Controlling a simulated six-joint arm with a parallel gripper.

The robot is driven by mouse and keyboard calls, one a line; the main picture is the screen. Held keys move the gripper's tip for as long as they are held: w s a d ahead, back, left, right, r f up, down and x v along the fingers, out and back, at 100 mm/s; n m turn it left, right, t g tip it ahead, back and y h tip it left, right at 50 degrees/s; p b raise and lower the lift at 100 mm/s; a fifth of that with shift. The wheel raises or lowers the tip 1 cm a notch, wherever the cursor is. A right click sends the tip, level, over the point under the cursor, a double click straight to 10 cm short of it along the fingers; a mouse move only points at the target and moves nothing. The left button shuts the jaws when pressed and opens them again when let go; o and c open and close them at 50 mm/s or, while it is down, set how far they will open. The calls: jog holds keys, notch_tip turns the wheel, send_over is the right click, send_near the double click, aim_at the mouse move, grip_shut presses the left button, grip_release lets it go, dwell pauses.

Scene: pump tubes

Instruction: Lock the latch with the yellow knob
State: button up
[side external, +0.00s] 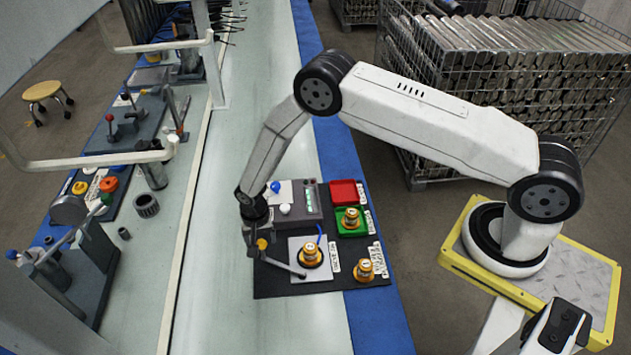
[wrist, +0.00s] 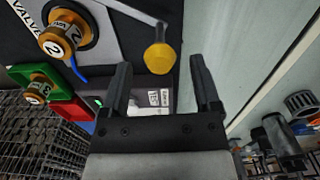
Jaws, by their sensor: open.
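The latch's yellow knob (side external: 262,244) is at the left front of the black board. A thin grey latch bar (side external: 287,268) runs near it toward the front of the orange tube fitting (side external: 311,254) on the light plate. My gripper (side external: 259,228) points down just above the knob, and its fingers are partly hidden there. In the wrist view the yellow knob (wrist: 160,59) appears in line with the gap between the two spread, empty fingers (wrist: 160,68), near their tips. I cannot tell whether either finger touches it. The fitting marked 2 (wrist: 62,40) shows at upper left.
A control box (side external: 296,203) with blue and white knobs stands behind the latch. A red tray (side external: 345,192) and a green tray (side external: 343,229) holding an orange fitting (side external: 351,217) are to its right. Another fitting (side external: 365,269) stands at front right.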

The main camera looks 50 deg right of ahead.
jog(key=shift+f, duration=2.25)
grip_shut()
